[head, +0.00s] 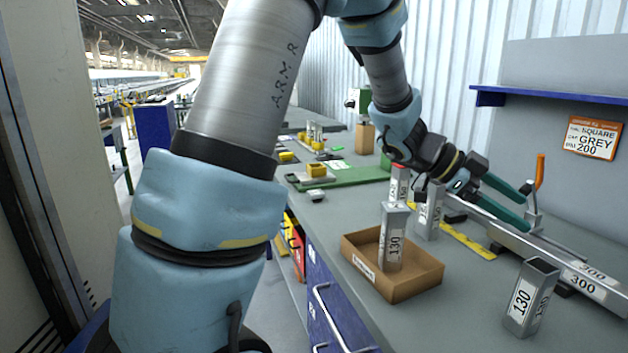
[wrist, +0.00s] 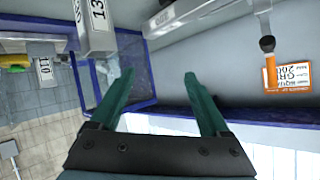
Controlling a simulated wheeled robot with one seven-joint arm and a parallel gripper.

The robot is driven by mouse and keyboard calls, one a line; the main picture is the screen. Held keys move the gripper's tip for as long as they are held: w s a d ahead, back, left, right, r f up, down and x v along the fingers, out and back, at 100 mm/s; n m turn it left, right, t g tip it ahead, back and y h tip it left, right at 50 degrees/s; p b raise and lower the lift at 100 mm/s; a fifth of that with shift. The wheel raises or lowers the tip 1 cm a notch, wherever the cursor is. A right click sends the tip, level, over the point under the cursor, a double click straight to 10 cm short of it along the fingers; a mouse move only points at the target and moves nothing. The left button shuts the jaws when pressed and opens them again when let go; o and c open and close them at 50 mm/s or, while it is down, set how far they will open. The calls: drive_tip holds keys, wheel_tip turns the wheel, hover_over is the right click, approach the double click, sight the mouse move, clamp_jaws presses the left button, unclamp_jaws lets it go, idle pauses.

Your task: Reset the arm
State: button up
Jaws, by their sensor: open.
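My arm (head: 240,80) crosses the head view from the lower left and over the top. My gripper (head: 515,205) is at the right, above the bench near the grey rail, with its two green fingers spread apart. In the wrist view my gripper (wrist: 165,95) shows both fingers open with nothing between them. A square metal tube marked 130 (head: 392,240) stands upright in a cardboard tray (head: 365,277). Another tube marked 130 (head: 530,297) stands on the bench at the front right.
The workbench (head: 460,310) holds a long metal rail (head: 540,248) marked 300, with an orange-handled clamp (head: 540,172). More tubes (head: 429,213) stand behind the tray. A blue shelf (head: 550,96) and an orange sign (head: 593,138) are on the wall. Bench around the tray's front is clear.

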drive_tip(key=w+a+n+t, duration=0.8)
drive_tip(key=w+a+t, duration=0.1)
drive_tip(key=w, duration=0.5)
drive_tip(key=w+a+f+n+t+y, duration=0.3)
drive_tip(key=w+a+n+y, duration=0.2)
drive_tip(key=a, duration=0.6)
drive_tip(key=s+a+f+n+g+y, duration=0.1)
drive_tip(key=s+a+f+n+y, duration=0.15)
drive_tip(key=a, duration=0.55)
drive_tip(key=s+a+f+n+g+y, duration=0.1)
drive_tip(key=s+a+f+n+y, duration=0.2)
drive_tip(key=a, duration=0.5)
drive_tip(key=s+a+f+n+g, duration=0.3)
drive_tip(key=s+a+n+g, duration=0.1)
drive_tip(key=s, duration=0.6)
drive_tip(key=shift+s+a+n+y, duration=0.35)
drive_tip(key=shift+a+n+y, duration=0.1)
drive_tip(key=shift+a+n, duration=0.5)
